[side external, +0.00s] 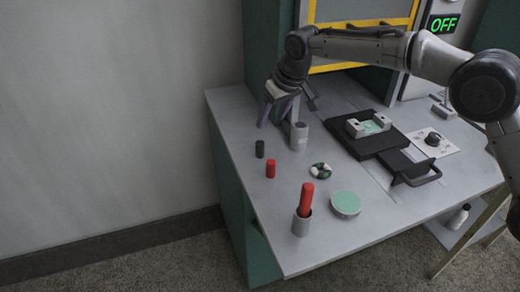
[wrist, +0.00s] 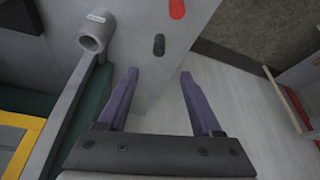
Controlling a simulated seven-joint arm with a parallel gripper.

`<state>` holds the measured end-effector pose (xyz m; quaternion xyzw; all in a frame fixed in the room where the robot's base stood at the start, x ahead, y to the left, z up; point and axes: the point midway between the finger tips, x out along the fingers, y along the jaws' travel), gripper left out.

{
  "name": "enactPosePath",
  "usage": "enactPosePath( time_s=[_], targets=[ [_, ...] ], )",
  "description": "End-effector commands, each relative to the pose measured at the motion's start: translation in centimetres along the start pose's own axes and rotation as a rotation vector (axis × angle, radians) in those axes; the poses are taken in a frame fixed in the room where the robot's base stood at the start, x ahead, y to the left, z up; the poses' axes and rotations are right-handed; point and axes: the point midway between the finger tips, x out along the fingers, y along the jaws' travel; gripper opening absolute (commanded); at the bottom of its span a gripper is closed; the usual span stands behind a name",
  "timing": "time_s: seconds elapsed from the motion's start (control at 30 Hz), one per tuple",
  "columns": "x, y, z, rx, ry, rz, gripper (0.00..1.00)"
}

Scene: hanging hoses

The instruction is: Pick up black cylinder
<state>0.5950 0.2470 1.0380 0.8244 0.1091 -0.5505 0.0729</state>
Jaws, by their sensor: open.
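The small black cylinder (side external: 260,149) stands upright on the grey table near its left edge. It also shows in the wrist view (wrist: 159,45), ahead of the gap between my fingertips. My gripper (side external: 275,117) has purple fingers, is open and empty, and is raised above the table, behind the black cylinder in the side view. In the wrist view my gripper (wrist: 159,73) has its fingers spread wide, with the cylinder apart from both.
A grey cup (side external: 299,137) stands close to my gripper. A short red cylinder (side external: 270,169) is in front of the black one. A black tray device (side external: 376,141) is right.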

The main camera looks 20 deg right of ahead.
Motion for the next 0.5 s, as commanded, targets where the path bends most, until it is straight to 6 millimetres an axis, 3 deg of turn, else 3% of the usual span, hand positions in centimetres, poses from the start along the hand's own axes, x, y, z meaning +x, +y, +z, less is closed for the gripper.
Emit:
enactPosePath(
  time_s=[0.3,0.5],
  targets=[
    [5.9,0.2,0.1,0.002,-0.003,0.001,0.67],
    [7.4,0.2,0.0,0.002,0.0,0.001,0.67]
  ],
)
